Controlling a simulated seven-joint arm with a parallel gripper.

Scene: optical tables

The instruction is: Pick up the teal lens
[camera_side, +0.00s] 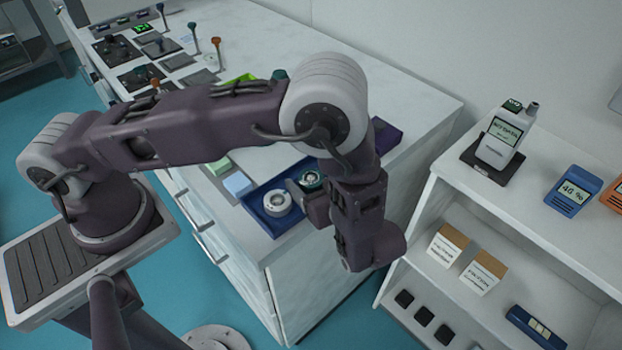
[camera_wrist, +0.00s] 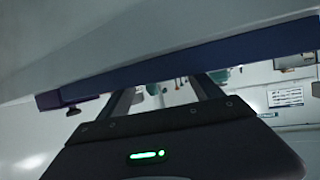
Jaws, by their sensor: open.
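The teal lens (camera_side: 311,180) is a round ring-shaped piece with a pale centre. In the side view it is at the right end of the blue tray (camera_side: 254,205), beside a white-grey round lens (camera_side: 278,203). My gripper (camera_side: 306,192) is open and low at the tray's right end, with its fingers right by the teal lens. I cannot tell whether they touch it. In the wrist view my two fingers (camera_wrist: 165,88) are spread, with their tips at the blue tray edge (camera_wrist: 180,64). Small teal patches show near them there, but I cannot tell whether one is the lens.
A purple box (camera_side: 385,134) stands behind my wrist. Pale blue (camera_side: 237,184) and green (camera_side: 220,166) blocks lie left of the tray. Upright tools with coloured handles stand farther back. A shelf unit (camera_side: 500,232) with boxes is at the right, past a gap.

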